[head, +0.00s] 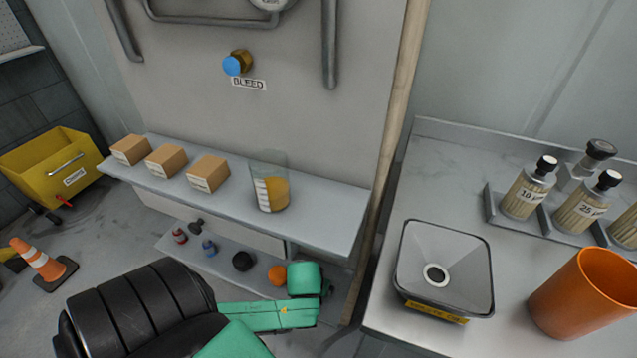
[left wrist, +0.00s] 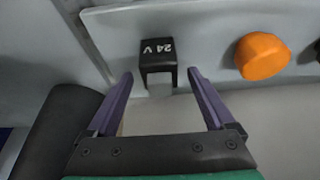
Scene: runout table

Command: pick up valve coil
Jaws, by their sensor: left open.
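The valve coil (left wrist: 157,62) is a black block marked "24 V", seen upside down in the left wrist view. It sits against a pale grey surface. My left gripper (left wrist: 160,74) is open, with one purple finger on each side of the coil. The fingertips reach about level with its lower part, with a gap on both sides. I cannot tell the remaining depth. In the head view my green and black left arm covers the coil, and the fingers are hidden. My right gripper is not in view.
An orange knob (head: 277,275) lies beside the coil on the lower shelf (head: 215,262), with a black part (head: 242,261) and smaller pieces further left. Above, the upper shelf (head: 325,212) holds boxes and a beaker (head: 270,187). A wooden post (head: 385,150) stands right.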

